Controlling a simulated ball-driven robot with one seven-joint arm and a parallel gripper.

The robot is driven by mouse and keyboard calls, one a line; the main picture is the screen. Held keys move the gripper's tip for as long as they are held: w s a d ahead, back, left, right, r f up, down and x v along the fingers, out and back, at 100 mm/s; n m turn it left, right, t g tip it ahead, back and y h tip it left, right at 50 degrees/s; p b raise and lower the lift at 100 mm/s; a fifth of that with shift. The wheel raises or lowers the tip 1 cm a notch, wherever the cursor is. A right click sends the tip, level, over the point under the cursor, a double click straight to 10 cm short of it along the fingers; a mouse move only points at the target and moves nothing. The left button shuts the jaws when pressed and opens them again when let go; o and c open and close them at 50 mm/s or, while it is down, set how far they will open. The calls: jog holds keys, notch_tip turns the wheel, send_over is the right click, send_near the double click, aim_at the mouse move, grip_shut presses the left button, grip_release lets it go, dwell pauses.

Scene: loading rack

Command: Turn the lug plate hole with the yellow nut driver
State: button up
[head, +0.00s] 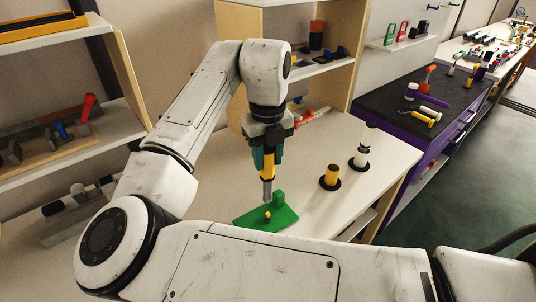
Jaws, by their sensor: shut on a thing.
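My gripper (268,133) points down over the white table and is shut on the yellow nut driver (267,168). The driver hangs upright, with its yellow handle above a grey shaft and socket. The green lug plate (276,213) lies on the table below it, with a raised green block at its far right end. The plate's hole is not clearly visible.
A yellow cylinder (331,175) and a white cylinder (361,157) stand in dark round bases to the right on the table (385,190). Wooden shelving (240,65) rises behind. My own arm covers the left and front.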

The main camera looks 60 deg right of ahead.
aim_at(268, 174)
jog(key=n+p, duration=0.3)
jog(key=n, duration=0.1)
jog(key=shift+r, duration=0.25)
jog(key=n+p, duration=0.3)
jog(key=n, duration=0.2)
jog(key=shift+d+n, duration=0.1)
jog(key=shift+n, duration=0.2)
jog(key=shift+f+n, duration=0.25)
jog(key=shift+n, duration=0.35)
jog(key=n, duration=0.3)
jog(key=shift+n, duration=0.4)
jog(key=shift+f+b, duration=2.05)
jog(key=shift+f, duration=0.8)
